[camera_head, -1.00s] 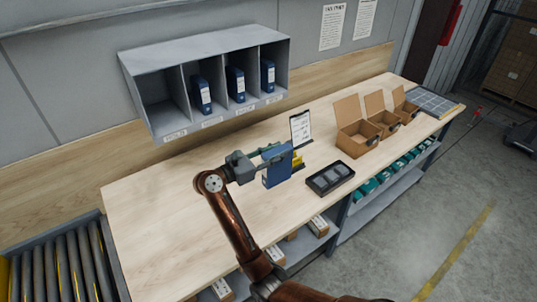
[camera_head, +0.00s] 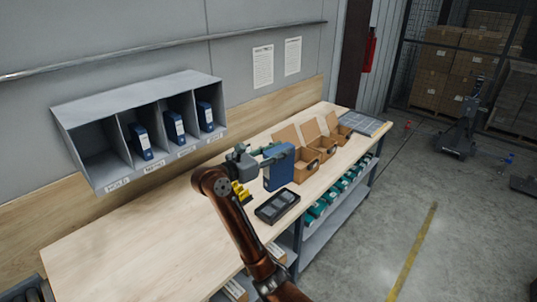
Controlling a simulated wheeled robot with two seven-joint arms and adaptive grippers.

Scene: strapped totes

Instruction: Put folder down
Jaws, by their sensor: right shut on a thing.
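A blue folder (camera_head: 279,170) is held upright in my right gripper (camera_head: 272,154), over the wooden table (camera_head: 130,255). The gripper's fingers are shut on its upper part. In the picture, the folder is just above the black tray (camera_head: 277,207) and in front of the nearest open cardboard box. I cannot tell whether its lower edge touches the table. My left gripper is not in view.
A grey shelf (camera_head: 92,135) with several compartments holds three blue binders (camera_head: 174,126); its leftmost compartment is empty. Open cardboard boxes (camera_head: 301,171) stand right of the folder. A yellow object (camera_head: 240,193) lies left of it. The table's left part is clear.

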